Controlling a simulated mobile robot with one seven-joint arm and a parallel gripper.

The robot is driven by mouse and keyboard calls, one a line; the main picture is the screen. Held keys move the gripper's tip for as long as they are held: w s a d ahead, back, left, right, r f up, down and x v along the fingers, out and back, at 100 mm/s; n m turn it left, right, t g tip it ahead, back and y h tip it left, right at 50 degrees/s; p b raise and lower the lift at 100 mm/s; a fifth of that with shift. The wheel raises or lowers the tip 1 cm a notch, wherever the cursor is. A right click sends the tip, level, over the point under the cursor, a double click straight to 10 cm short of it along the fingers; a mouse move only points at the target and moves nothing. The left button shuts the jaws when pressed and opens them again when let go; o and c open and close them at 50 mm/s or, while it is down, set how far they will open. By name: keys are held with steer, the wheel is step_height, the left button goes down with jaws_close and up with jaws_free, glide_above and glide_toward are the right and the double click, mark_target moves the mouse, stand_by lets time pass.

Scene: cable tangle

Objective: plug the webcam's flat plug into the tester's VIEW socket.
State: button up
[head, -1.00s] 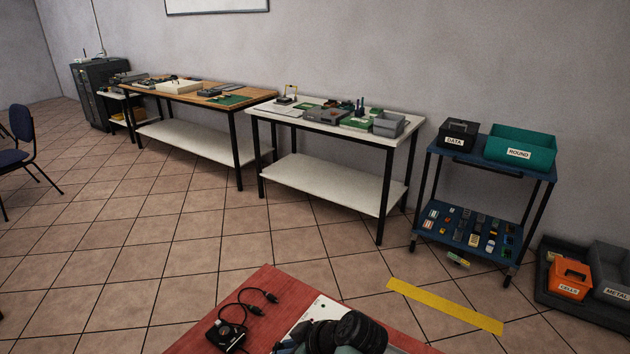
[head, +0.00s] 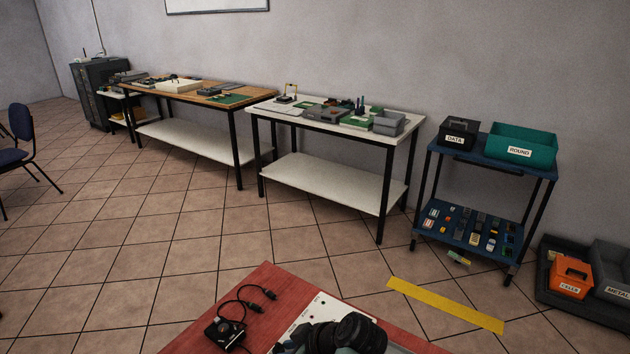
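A small black device with a round lens-like part, probably the webcam (head: 225,332), lies on the red tabletop at the bottom of the head view. Thin black cables loop up from it to two dark plugs, an upper one (head: 268,293) and a lower one (head: 252,308). They lie apart on the red surface, and I cannot tell which is flat. A white panel (head: 312,310) with small dark marks, possibly the tester, lies to their right. Its sockets and labels are too small to read. My dark arm covers its lower part. My gripper's fingers do not show.
The red tabletop (head: 262,277) ends at a corner above the plugs. Tiled floor with a yellow strip (head: 443,304) lies beyond. A white bench (head: 330,185), a wooden bench (head: 205,95) and a blue cart (head: 483,240) stand along the wall, well away.

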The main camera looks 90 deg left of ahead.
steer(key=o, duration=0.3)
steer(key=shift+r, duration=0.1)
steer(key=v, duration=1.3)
